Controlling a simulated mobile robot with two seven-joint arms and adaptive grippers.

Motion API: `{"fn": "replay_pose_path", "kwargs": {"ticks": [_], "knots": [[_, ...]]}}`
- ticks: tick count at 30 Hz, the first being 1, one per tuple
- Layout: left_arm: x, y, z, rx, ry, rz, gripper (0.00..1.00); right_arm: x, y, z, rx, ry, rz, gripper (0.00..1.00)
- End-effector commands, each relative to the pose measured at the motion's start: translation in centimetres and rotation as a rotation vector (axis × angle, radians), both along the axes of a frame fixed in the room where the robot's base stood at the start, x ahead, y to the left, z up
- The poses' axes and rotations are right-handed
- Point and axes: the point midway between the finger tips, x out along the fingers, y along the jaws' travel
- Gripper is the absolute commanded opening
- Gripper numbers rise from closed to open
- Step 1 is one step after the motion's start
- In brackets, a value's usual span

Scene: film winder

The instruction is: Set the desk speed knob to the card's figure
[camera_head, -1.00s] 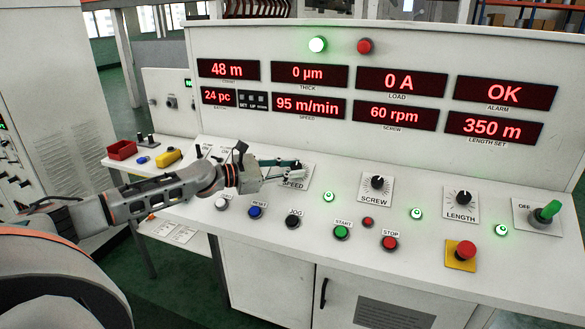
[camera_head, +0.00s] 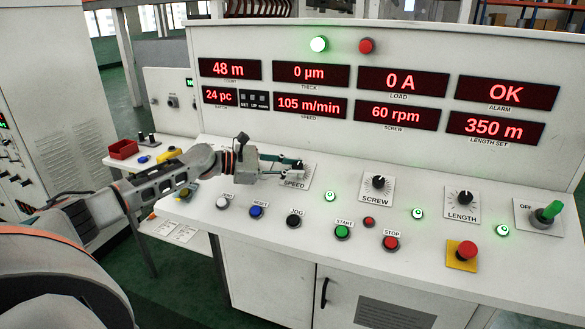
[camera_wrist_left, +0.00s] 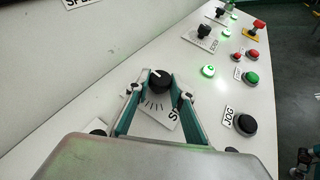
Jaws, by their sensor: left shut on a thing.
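The speed knob is a round black knob (camera_wrist_left: 158,82) with a white pointer line, on a white dial plate marked SPEED (camera_head: 294,184). My left gripper (camera_head: 296,166) is shut on this knob; in the left wrist view its two green-edged fingers (camera_wrist_left: 158,88) sit on either side of it. The red speed display (camera_head: 309,105) reads 105 m/min. The card with the figure cannot be made out in these views.
The screw knob (camera_head: 378,183) and length knob (camera_head: 464,198) stand further right on the desk. In front are the jog button (camera_head: 294,220), green start button (camera_head: 342,232), red stop button (camera_head: 391,243) and a red emergency button (camera_head: 466,250).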

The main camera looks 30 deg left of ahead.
Motion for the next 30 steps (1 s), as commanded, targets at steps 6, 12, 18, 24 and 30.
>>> {"fn": "replay_pose_path", "kwargs": {"ticks": [6,12,18,24,30], "knots": [[0.0,-0.1,0.1,-0.001,-0.002,0.0,0.4,0.0,0.1,0.0,0.002,0.0,-0.001,0.0],[0.0,-0.1,0.1,-0.001,-0.002,0.0,0.4,0.0,0.3,0.0,0.007,0.001,-0.004,0.0],[-0.7,0.6,0.1,-0.001,0.0,0.001,0.4,-0.1,0.6,0.0,0.012,0.003,-0.004,0.0],[-3.0,2.7,0.6,0.001,0.003,0.002,0.4,0.0,0.5,0.0,0.01,0.001,-0.004,0.0],[-5.4,4.9,1.3,0.001,0.003,0.002,0.4,0.0,0.4,0.0,0.009,0.001,-0.003,0.0]]}}
